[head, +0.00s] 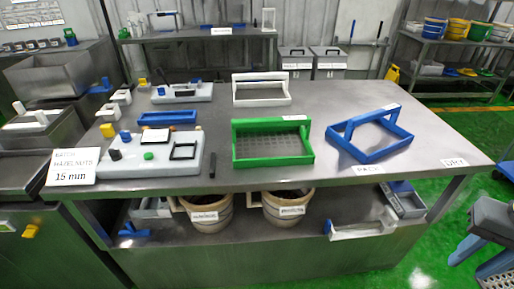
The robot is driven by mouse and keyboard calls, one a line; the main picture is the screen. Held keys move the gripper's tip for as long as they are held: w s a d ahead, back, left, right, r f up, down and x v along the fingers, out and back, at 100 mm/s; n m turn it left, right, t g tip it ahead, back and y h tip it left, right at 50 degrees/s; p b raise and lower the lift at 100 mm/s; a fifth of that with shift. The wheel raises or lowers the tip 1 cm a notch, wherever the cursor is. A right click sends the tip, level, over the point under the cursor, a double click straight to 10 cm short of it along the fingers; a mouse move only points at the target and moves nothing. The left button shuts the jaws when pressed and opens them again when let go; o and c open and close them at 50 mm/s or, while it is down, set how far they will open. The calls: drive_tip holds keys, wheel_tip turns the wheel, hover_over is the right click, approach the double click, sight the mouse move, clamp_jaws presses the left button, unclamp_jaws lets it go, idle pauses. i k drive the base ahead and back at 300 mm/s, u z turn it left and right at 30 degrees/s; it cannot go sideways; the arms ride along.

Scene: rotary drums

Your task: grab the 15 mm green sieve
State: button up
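The green sieve (308,148) lies on the steel table, right of the middle in the head view. It has a rectangular green frame, a raised bar along its back and a dark perforated mesh. A small white tag sits on the top of the bar, too small to read. A white card (73,167) at the table's left corner reads "BATCH HAZELNUTS 15 mm". I cannot make out a size on the sieve itself. My gripper is not identifiable in this view, and nothing is seen touching the sieve.
A blue frame (374,155) lies right of the green sieve, a white frame (262,101) behind it. Grey-blue equipment (492,217) is cut off right.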

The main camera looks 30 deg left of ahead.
sight(278, 141)
drive_tip(key=u, duration=1.2)
